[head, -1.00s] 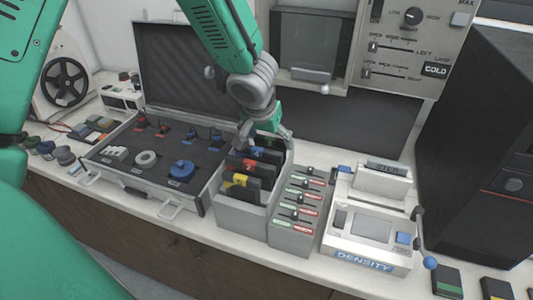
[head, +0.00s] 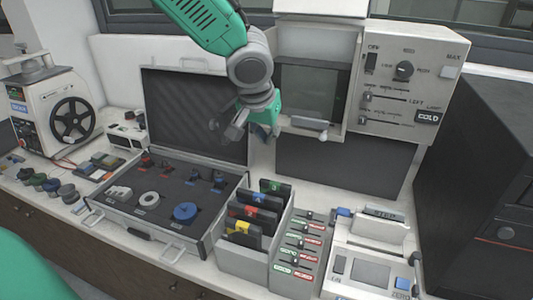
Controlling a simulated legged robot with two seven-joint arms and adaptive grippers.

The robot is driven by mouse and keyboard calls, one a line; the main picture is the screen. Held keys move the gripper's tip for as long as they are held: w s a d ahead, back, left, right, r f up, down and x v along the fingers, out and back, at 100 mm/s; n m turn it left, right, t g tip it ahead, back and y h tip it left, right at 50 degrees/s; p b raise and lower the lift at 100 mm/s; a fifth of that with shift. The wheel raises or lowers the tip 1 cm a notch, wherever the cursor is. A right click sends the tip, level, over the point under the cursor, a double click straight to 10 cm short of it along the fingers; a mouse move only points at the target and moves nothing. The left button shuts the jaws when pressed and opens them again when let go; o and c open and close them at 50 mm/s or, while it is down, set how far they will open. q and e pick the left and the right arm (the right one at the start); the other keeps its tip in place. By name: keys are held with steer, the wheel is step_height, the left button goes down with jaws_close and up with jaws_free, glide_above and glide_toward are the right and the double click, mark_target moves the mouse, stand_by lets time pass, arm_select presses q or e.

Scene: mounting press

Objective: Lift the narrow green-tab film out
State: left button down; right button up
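The film with the green tab (head: 270,186) stands upright at the back of the grey film box (head: 243,262). In front of it stand dark films with a blue tab (head: 259,198), a red tab (head: 249,211) and a yellow tab (head: 241,227). My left gripper (head: 253,131) hangs above and behind the box, apart from the films. Its fingers look spread, with nothing seen between them. The width of the green-tab film is hard to judge. My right gripper is out of view.
An open case (head: 150,232) with small parts lies left of the box. A slider panel (head: 292,262) and a density meter (head: 372,250) stand to the right.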

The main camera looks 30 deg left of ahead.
arm_select(q)
step_height(320, 180, up, 14)
stand_by(0.5)
steer(key=shift+w+a, duration=0.1)
steer(key=shift+c, duration=2.3)
jaws_free()
steer(key=shift+r, duration=0.1)
steer(key=a+v, duration=0.1)
steer(key=v, duration=1)
steer(key=shift+d+r, duration=0.25)
steer(key=shift+d, duration=0.25)
